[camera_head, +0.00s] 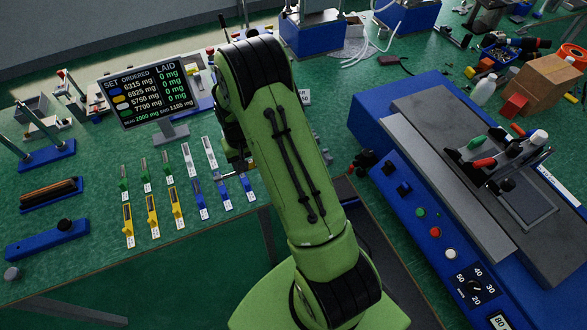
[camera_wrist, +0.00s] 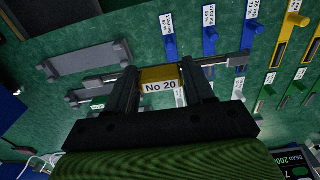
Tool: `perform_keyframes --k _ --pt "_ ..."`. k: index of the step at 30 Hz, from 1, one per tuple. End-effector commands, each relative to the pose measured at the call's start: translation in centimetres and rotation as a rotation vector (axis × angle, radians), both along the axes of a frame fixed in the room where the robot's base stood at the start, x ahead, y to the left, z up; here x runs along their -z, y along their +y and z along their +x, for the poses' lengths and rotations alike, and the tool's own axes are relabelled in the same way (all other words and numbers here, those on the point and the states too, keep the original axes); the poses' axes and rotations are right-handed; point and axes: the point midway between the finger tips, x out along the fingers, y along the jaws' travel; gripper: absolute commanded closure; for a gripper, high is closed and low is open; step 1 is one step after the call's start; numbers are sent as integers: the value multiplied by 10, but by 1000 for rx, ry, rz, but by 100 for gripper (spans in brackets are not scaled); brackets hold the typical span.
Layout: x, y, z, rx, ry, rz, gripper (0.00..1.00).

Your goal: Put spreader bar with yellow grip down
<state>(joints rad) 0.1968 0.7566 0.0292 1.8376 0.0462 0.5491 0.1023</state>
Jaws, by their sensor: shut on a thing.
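The spreader bar has a yellow grip (camera_wrist: 158,74), with a white "No 20" label (camera_wrist: 160,87) beside it. My gripper (camera_wrist: 157,70) is shut on the yellow grip, one dark finger at each side. Thin metal ends of the bar stick out left and right of the fingers in the wrist view. The bar is over the green bench top; I cannot tell whether it touches anything. In the head view my own arm hides most of the gripper and the bar.
A grey bracket (camera_wrist: 98,58) lies left of the bar. Rows of blue, yellow and green-handled tools with tags (camera_head: 152,214) lie on the bench. A display (camera_head: 152,92) stands behind them. A large blue press (camera_head: 365,108) is on the right. A blue block (camera_head: 47,240) sits front left.

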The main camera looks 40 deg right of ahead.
Motion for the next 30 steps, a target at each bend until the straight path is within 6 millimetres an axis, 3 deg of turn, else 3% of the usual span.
perform_keyframes --k 10,18,23,30 --pt "11 -79 -1 303 -7 -8 84" --pt "9 -163 -30 680 -13 6 84" --pt "8 -179 -41 768 -9 16 84" --pt "52 -180 -41 772 -8 16 84"
